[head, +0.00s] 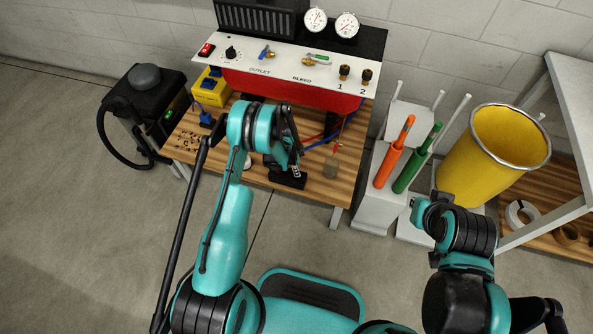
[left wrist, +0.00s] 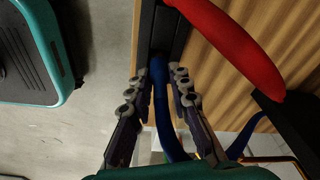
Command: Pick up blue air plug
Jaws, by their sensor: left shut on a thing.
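The blue air plug (left wrist: 158,72) is a slim blue piece between the two fingers of my left gripper (left wrist: 159,78) in the left wrist view. A blue hose (left wrist: 167,128) runs back from it between the fingers. My left gripper is shut on the plug, over a black strip or holder (left wrist: 170,30) at the bench edge. In the head view my left gripper (head: 294,160) is over the wooden bench (head: 338,175), and the plug is hidden by the arm. My right arm shows at the right, but its gripper cannot be made out.
A thick red piece (left wrist: 238,45) lies close right of the fingers in the left wrist view. Orange (head: 391,160) and green (head: 412,165) tubes and a yellow bin (head: 480,155) stand to the right. The front floor is clear.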

